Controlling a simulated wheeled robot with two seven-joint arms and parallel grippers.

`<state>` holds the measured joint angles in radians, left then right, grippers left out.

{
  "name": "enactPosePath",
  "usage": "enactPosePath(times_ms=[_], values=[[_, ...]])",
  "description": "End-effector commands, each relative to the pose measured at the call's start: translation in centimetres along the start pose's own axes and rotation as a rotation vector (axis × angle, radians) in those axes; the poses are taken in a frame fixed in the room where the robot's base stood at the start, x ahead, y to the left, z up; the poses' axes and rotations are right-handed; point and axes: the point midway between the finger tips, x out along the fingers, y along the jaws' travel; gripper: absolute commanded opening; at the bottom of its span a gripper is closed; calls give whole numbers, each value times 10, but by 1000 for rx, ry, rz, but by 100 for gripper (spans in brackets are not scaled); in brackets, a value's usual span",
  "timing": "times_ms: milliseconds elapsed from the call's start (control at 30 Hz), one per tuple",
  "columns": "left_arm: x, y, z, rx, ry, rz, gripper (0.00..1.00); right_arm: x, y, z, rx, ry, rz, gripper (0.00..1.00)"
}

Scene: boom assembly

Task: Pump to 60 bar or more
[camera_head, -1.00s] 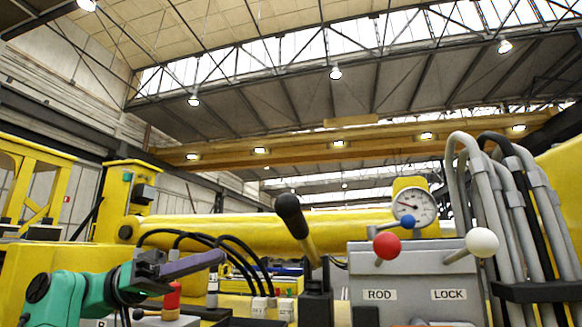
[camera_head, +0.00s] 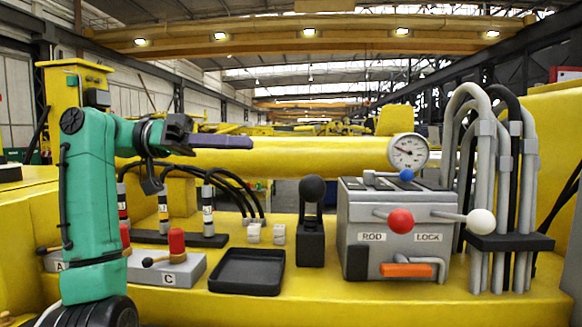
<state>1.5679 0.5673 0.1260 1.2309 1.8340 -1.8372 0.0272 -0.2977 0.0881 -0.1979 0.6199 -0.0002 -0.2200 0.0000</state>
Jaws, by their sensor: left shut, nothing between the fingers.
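The hand pump (camera_head: 311,238) stands at mid-deck, a black block with a lever ending in a black grip (camera_head: 312,188). The grip points up and partly toward me. The round white gauge (camera_head: 408,151) sits behind the grey valve block (camera_head: 395,252). Its needle points left and slightly up; the numbers are too small to read. My left gripper (camera_head: 237,142) is shut and empty, raised above the deck to the left of the pump, its fingers pointing right. It appears clear of the lever. My right gripper is not in view.
The valve block carries red (camera_head: 401,221), white (camera_head: 480,222) and blue (camera_head: 407,175) ball-ended levers and an orange handle (camera_head: 407,270). Grey pipes (camera_head: 510,180) rise at right. A black tray (camera_head: 247,271) and a grey control box (camera_head: 166,268) marked C lie at left, below hoses (camera_head: 235,187).

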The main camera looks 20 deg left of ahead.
Motion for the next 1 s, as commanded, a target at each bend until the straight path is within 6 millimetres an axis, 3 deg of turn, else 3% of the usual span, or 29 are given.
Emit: enactPosePath(times_ms=[400,633,1000], values=[[87,0,3,-3,-2,3,0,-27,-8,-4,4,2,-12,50],[93,0,35,-3,0,3,0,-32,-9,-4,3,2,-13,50],[94,1,39,-1,0,3,0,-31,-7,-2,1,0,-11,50]])
